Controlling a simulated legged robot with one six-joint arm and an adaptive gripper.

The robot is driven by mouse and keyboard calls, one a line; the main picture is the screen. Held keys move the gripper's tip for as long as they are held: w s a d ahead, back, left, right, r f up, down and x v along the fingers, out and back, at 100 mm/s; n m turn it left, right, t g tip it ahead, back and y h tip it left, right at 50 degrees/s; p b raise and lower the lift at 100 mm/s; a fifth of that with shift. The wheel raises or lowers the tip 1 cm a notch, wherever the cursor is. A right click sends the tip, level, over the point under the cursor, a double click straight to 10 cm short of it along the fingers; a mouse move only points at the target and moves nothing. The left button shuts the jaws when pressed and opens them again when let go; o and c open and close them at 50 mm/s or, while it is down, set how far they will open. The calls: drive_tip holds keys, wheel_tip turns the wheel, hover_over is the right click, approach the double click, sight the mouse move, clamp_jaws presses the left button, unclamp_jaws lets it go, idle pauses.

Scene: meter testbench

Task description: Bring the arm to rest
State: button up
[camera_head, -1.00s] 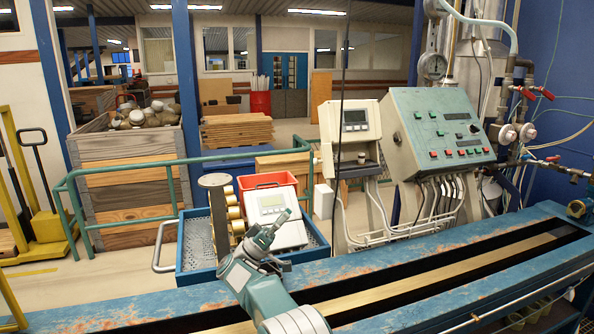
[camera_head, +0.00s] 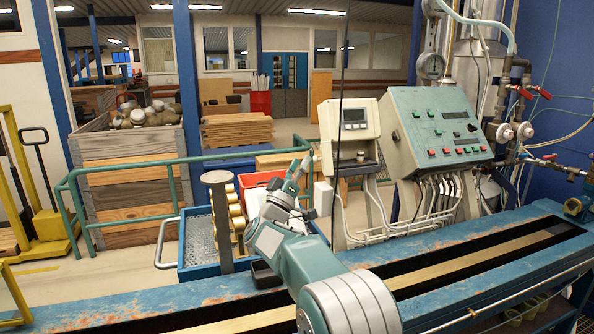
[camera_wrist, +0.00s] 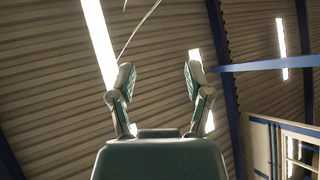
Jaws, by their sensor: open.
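My gripper (camera_head: 300,170) is raised above the blue bench (camera_head: 120,312) in the head view, in front of the blue cart. It points up and away from the bench. In the wrist view my gripper (camera_wrist: 158,82) shows two fingers spread wide apart with nothing between them, against the ceiling. My arm crosses the bench and hides part of the cart and most of the white meter box on it.
A blue cart (camera_head: 196,274) with a red bin (camera_head: 258,180) and brass fittings (camera_head: 237,212) stands behind the bench. A green railing (camera_head: 120,172) runs behind.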

wheel_tip(320, 180, up, 5)
drive_tip(key=s+d+n+t+y, duration=0.1)
drive_tip(key=s+d+n+y, duration=0.3)
drive_tip(key=y, duration=0.8)
drive_tip(key=s+d+f+n+g+y, duration=0.2)
drive_tip(key=s+g+y, duration=0.25)
drive_tip(key=s, duration=0.25)
drive_tip(key=s+d+f+m+g, duration=0.2)
drive_tip(key=s+f, duration=0.5)
drive_tip(key=s, duration=0.4)
drive_tip(key=s+d+f+m+g+h, duration=0.1)
drive_tip(key=s+d+f+g, duration=0.3)
drive_tip(key=s, duration=0.8)
drive_tip(key=s+d+f+m+g, duration=0.2)
drive_tip(key=s+f+g, duration=0.4)
drive_tip(key=s+f, duration=0.4)
drive_tip(key=shift+s+d+m, duration=0.4)
drive_tip(key=shift+s+d, duration=0.15)
drive_tip(key=shift+s, duration=0.45)
